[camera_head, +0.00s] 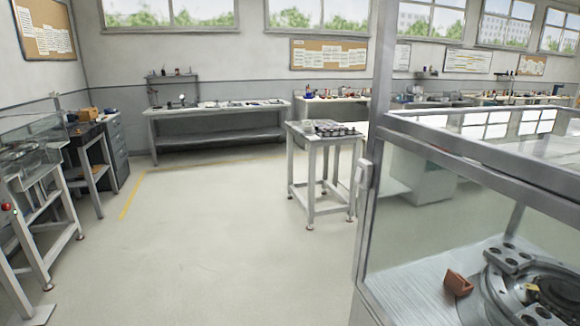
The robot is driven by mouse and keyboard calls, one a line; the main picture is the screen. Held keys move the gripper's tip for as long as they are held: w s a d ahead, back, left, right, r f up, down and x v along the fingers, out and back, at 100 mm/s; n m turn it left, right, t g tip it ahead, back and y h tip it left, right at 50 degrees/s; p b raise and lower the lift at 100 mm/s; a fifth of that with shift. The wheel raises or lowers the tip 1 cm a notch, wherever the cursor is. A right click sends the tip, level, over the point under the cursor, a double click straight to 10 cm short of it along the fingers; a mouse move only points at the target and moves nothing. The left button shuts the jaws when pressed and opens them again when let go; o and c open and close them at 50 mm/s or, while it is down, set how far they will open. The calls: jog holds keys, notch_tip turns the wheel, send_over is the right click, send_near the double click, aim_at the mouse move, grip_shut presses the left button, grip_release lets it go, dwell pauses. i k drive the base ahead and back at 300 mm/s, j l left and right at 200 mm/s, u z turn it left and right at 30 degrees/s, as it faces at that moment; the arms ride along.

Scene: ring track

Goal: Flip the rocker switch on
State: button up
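My gripper is not in view. I cannot make out a clear rocker switch. A small pale box (366,172) is fixed to the front left post of the glass-walled enclosure (373,235) on the right. Whether it carries a switch is too small to tell. A red round button (6,207) shows on the machine at the left edge.
A reddish-brown block (457,283) lies in the enclosure beside a dark round fixture (535,285). A small metal table (325,137) with several dark items stands mid-room. A workbench (215,111) stands at the back. The floor (205,235) at centre-left is clear.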

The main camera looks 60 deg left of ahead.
aim_at(359, 173)
jog(key=u, duration=1.2)
